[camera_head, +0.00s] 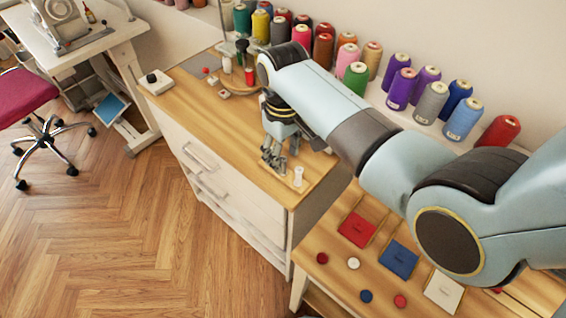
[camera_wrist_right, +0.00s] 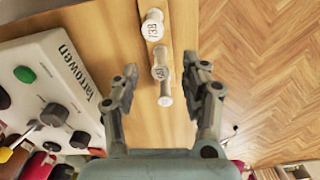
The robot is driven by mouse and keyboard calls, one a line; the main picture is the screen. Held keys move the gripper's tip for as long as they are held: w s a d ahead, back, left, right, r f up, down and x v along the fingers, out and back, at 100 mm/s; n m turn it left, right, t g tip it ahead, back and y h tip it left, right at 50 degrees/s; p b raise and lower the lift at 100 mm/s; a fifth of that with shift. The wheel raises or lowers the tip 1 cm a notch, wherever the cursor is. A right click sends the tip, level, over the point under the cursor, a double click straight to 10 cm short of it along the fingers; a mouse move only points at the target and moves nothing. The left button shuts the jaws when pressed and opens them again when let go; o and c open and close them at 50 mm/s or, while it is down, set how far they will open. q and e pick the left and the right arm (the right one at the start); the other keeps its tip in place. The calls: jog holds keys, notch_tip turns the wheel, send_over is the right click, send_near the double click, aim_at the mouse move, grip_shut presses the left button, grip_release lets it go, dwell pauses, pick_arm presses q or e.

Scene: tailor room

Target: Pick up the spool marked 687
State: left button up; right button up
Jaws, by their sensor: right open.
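In the right wrist view, several small white spools stand in a row along a wooden strip: a far one (camera_wrist_right: 152,27), a middle one (camera_wrist_right: 160,66) and a near one (camera_wrist_right: 165,95). The far and middle ones carry dark marks on top, too small and turned for me to read surely. My right gripper (camera_wrist_right: 161,70) is open, its fingers on either side of the row, holding nothing. In the head view, my right gripper (camera_head: 273,160) points down at the cabinet top, with one white spool (camera_head: 298,177) beside it; other spools are hidden there. My left gripper is out of view.
A white box with knobs and a green button (camera_wrist_right: 50,88) lies left of the gripper in the wrist view. A wooden cabinet top (camera_head: 225,115) bears a thread stand. Coloured thread cones (camera_head: 400,85) line the wall shelf. Open floor (camera_head: 120,220) lies at left.

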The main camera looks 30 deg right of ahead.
aim_at(283, 166)
notch_tip(283, 166, down, 3)
jog(key=shift+f, duration=0.1)
jog(key=shift+c, duration=1.5)
jog(key=c, duration=0.5)
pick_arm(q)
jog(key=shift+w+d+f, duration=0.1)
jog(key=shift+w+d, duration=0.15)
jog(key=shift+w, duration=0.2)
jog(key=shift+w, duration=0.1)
